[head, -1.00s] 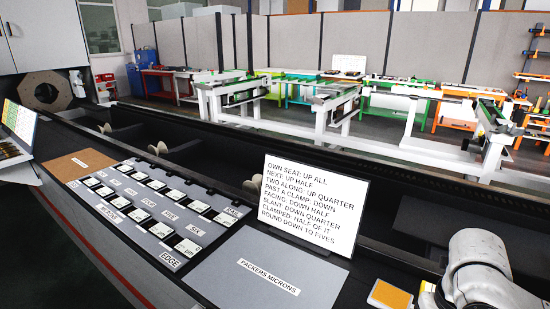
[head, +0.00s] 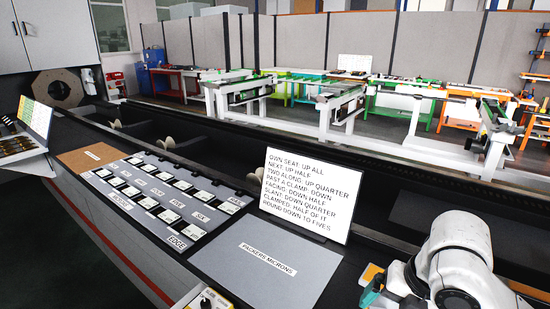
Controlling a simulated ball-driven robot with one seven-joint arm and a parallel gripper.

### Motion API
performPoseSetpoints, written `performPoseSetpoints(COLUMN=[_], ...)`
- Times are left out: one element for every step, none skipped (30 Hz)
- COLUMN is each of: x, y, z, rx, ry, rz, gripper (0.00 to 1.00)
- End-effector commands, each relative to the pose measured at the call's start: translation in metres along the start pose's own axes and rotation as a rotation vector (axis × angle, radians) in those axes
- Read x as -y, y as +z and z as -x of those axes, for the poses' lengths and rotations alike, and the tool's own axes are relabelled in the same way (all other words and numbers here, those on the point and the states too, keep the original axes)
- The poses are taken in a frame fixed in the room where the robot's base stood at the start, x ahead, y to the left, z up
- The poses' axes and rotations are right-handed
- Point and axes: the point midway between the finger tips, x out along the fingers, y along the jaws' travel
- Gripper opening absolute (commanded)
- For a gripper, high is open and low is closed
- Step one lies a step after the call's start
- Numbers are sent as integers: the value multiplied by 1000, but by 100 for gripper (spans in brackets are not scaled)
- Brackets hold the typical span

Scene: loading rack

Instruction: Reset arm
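Part of my white arm shows at the bottom right of the head view, with rounded joint housings and a dark link with a teal tip on its left side. The arm is over the right end of the dark bench (head: 240,205), to the right of the grey panel labelled PACKERS MICRONS (head: 225,285).
A white instruction card (head: 310,190) stands tilted on the bench. Left of it lies a grey board with labelled blocks (head: 128,200), then a brown panel (head: 75,160). A yellow-and-white control box (head: 207,299) is at the bottom edge. An orange patch (head: 371,274) lies beside my arm.

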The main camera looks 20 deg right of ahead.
Motion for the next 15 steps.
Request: performPoseSetpoints(x=[-17, -25, -37, -46, -55, -68, -78, -88, -100, -108, -115, -122, -126, -129, -131], y=[-1, -1, -1, -2, -2, -4, -5, -7, -10, -13, -16, -20, -23, -27, -33], z=[2, 3, 5, 6, 8, 10, 12, 13, 14, 14, 13, 11, 8, 5, 0], rx=[7, 11, 17, 19, 21, 19, 14, 8, -7, -20, -36, -61, -81, -101, -129], ry=[42, 64, 96, 124, 152, 192, 224, 257, 300, 330, 356, 386, 404, 418, 430], rz=[-35, -60, -99, -132, -170, -227, -276, -330, -412, -476, -545, -637, -707, -779, -875], gripper=[94, 94, 94, 94, 94, 94, 94, 94, 94, 94, 94, 94, 94, 94, 94])
